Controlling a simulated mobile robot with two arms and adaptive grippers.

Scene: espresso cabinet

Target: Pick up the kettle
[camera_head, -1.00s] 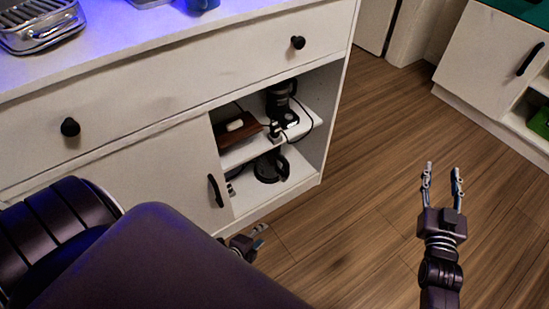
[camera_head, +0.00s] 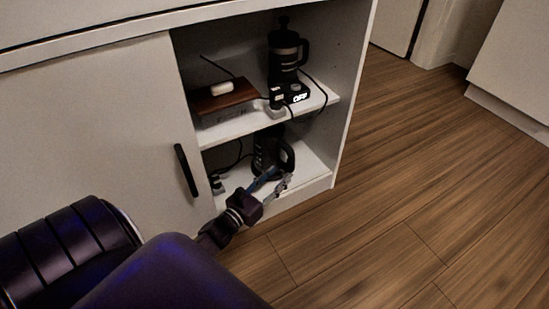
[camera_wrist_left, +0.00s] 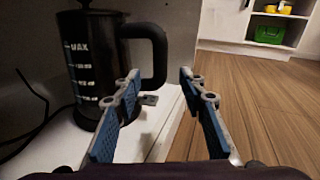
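The dark kettle (camera_head: 263,150) stands upright on the bottom shelf of the open cabinet, its black handle (camera_head: 286,155) facing right. In the left wrist view the kettle (camera_wrist_left: 90,75) shows "MAX" and level marks, with its looped handle (camera_wrist_left: 158,55) close beyond my fingers. My left gripper (camera_head: 275,184) is in front of the bottom shelf, just below the kettle's handle in the head view. The left gripper (camera_wrist_left: 162,82) is open, with nothing between its blue-padded fingers. The fingers hide part of the kettle's lower body. My right gripper is out of view.
The shelf above (camera_head: 235,126) holds a dark press-like jug (camera_head: 287,55), a power strip (camera_head: 292,93), cables and a brown box (camera_head: 225,97). The cabinet's right side wall (camera_head: 352,90) stands beside the kettle. The wooden floor (camera_head: 420,190) to the right is clear.

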